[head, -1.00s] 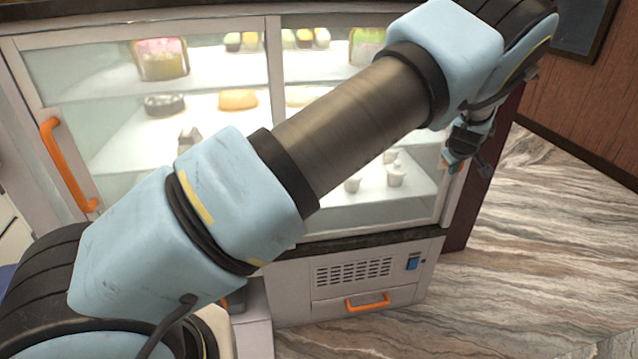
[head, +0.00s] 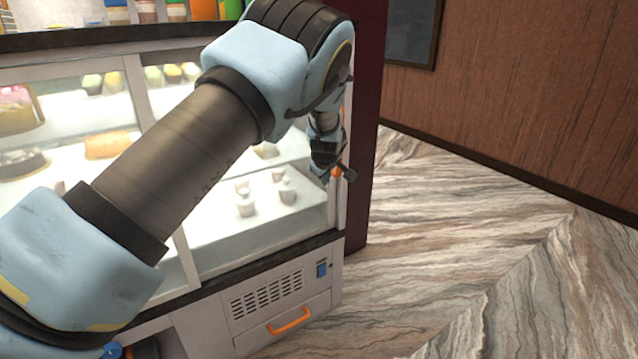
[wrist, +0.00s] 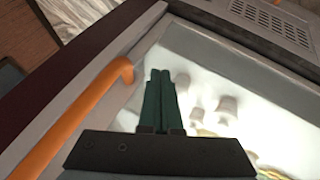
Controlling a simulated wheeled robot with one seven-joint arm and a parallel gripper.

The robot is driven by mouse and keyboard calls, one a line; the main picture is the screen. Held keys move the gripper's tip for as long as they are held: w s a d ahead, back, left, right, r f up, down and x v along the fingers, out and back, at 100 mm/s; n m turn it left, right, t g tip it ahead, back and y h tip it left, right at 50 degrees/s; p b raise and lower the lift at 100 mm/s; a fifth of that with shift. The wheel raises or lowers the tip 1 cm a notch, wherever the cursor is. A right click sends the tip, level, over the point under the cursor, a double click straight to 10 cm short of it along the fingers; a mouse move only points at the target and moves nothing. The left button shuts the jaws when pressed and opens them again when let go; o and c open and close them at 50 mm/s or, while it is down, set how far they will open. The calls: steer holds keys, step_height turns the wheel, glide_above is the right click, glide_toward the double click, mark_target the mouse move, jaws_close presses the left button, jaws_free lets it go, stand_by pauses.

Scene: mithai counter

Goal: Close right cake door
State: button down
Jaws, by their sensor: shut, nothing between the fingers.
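The right cake door (head: 205,215) is a glass panel in a light frame on the lit display case; it looks about flush with the case front. Its orange handle (wrist: 85,115) runs along the frame in the wrist view; in the head view my arm hides most of it. My gripper (head: 327,177) is at the door's right edge in the head view. In the wrist view its dark green fingers (wrist: 159,82) are shut and empty, just beside the handle, in front of the glass. I cannot tell whether they touch the door.
Cakes and small white cups (head: 246,205) stand behind the glass. Below is a vented panel with a drawer with an orange handle (head: 289,321). A dark red side panel (head: 362,130) borders the case. The marble floor (head: 470,250) to the right is clear, up to a wooden wall (head: 520,90).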

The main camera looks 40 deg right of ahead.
steer(key=v, duration=0.9)
steer(key=w+a+r+g+y+p, duration=0.1)
steer(key=w+a+r, duration=0.15)
steer(key=a, duration=0.85)
steer(key=w+a+r+y+p, duration=0.1)
steer(key=w+a, duration=0.3)
steer(key=a, duration=0.7)
steer(key=w+a+r+g+y+p, duration=0.1)
steer(key=w+a+r+p, duration=0.15)
steer(key=a, duration=0.85)
steer(key=s+a+r+g+y+p, duration=0.1)
steer(key=s+a+r, duration=0.1)
steer(key=s+a, duration=0.5)
steer(key=s+a+r+m+p, duration=0.1)
steer(key=s+a, duration=0.6)
steer(key=a, duration=1.1)
steer(key=shift+a+r+m+g+y+p, duration=0.3)
steer(key=shift+a+r+g+y+p, duration=0.1)
steer(key=shift+r+p, duration=0.35)
